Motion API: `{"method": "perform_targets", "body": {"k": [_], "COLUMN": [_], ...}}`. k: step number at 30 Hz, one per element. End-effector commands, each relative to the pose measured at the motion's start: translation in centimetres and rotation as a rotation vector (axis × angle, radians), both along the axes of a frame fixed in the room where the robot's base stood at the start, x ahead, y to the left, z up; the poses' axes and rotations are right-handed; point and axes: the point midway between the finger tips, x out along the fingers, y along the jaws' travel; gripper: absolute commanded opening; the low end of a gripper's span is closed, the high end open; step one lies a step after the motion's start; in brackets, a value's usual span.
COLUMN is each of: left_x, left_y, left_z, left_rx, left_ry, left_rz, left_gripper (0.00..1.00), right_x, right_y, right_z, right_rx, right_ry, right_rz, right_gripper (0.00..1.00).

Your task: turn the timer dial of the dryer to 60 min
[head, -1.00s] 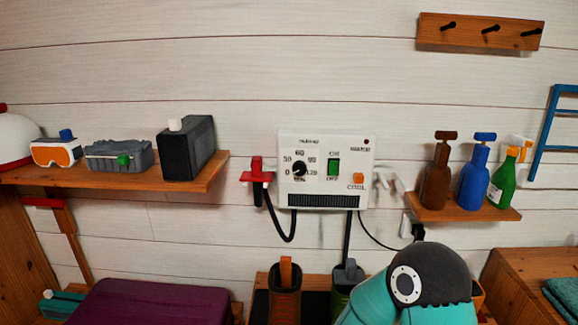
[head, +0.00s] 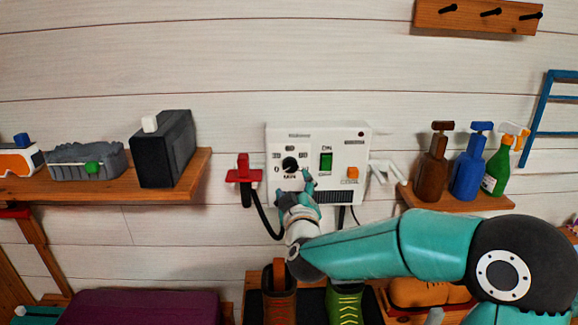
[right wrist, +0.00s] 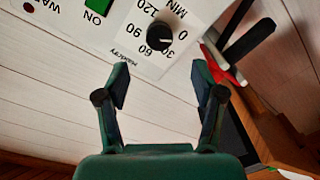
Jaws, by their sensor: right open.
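The dryer (head: 350,140) is a white box on the wall. Its black timer dial (head: 290,164) is at its left, with printed minute marks around it. In the right wrist view the dial (right wrist: 160,37) shows upside down; its small white mark seems to face the 0 side, away from 60. My right gripper (head: 295,186) is just below and in front of the dial. Its two fingers are apart and empty in the right wrist view (right wrist: 162,80), with the dial beyond the gap, not touched. My left gripper is not in view.
A green switch (head: 326,161) and an orange button (head: 352,172) sit right of the dial. A red holder (head: 244,175) with a black hose is at the dryer's left. Shelves with a black box (head: 163,150) and spray bottles (head: 466,175) flank it.

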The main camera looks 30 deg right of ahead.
Motion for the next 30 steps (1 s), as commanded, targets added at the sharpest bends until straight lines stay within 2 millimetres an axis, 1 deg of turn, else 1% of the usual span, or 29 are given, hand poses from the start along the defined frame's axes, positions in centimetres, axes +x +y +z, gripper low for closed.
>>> {"method": "perform_targets", "body": {"k": [1,6,9,13,19,27,29,30], "left_x": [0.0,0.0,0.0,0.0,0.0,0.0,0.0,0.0], "left_y": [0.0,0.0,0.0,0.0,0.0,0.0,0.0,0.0], "left_z": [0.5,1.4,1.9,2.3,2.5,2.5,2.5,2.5], "left_rx": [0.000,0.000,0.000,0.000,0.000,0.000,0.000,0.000], "left_ry": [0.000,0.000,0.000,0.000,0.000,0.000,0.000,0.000], "left_rz": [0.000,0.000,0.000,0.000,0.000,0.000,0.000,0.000], "left_gripper": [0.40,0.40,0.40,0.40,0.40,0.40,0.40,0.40], "right_x": [1.0,4.3,5.9,7.4,8.5,8.6,8.5,8.6], "right_y": [-0.7,-2.3,-3.1,-3.9,-4.4,-4.5,-4.5,-4.5], "right_z": [0.1,0.1,0.1,0.1,0.0,0.0,0.0,0.0], "right_rx": [0.000,0.000,0.001,0.000,0.000,0.000,0.000,0.000], "right_ry": [0.002,0.002,0.002,0.000,0.000,0.000,0.000,0.000], "right_rz": [-0.003,0.000,0.001,0.002,0.002,0.004,0.004,0.004], "right_gripper": [0.68,0.68,0.68,0.68,0.68,0.68,0.58,0.51]}}
